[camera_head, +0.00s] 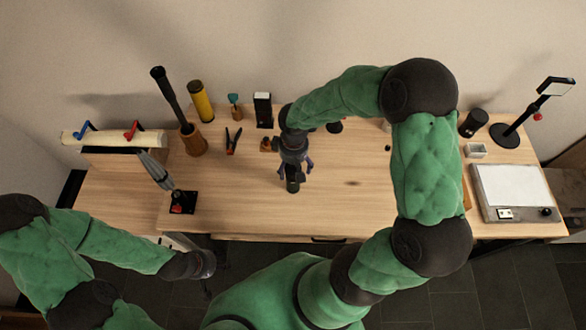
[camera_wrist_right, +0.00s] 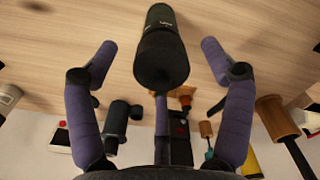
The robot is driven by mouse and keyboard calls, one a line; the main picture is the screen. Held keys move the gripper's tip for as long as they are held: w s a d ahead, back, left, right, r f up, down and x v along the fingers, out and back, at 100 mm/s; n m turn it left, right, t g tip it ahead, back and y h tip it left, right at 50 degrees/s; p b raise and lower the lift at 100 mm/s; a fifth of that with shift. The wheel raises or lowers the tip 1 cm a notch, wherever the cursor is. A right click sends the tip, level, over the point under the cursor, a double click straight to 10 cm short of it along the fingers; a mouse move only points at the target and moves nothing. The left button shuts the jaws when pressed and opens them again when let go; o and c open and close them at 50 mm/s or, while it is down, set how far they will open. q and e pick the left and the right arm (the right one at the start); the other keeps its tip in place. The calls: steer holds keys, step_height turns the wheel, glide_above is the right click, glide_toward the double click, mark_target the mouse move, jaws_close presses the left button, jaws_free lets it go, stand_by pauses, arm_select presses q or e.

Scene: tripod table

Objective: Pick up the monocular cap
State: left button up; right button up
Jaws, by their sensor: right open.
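A dark green-black cylinder, the monocular (camera_head: 293,186), is at the middle of the wooden table. In the right wrist view its broad black end, which looks like the cap (camera_wrist_right: 160,66), faces the camera.
Behind my right gripper stand a black box (camera_head: 263,110), pliers (camera_head: 233,141) and a yellow cylinder (camera_head: 201,101). A brown cup (camera_head: 193,139) holds a dark tool. A lamp (camera_head: 511,135) and a white-topped plate (camera_head: 514,188) are at right. The table's front middle is clear.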

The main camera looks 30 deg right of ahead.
steer(key=shift+f, duration=0.8)
steer(key=c, duration=1)
steer(key=shift+o, duration=0.2)
steer(key=shift+r, duration=0.1)
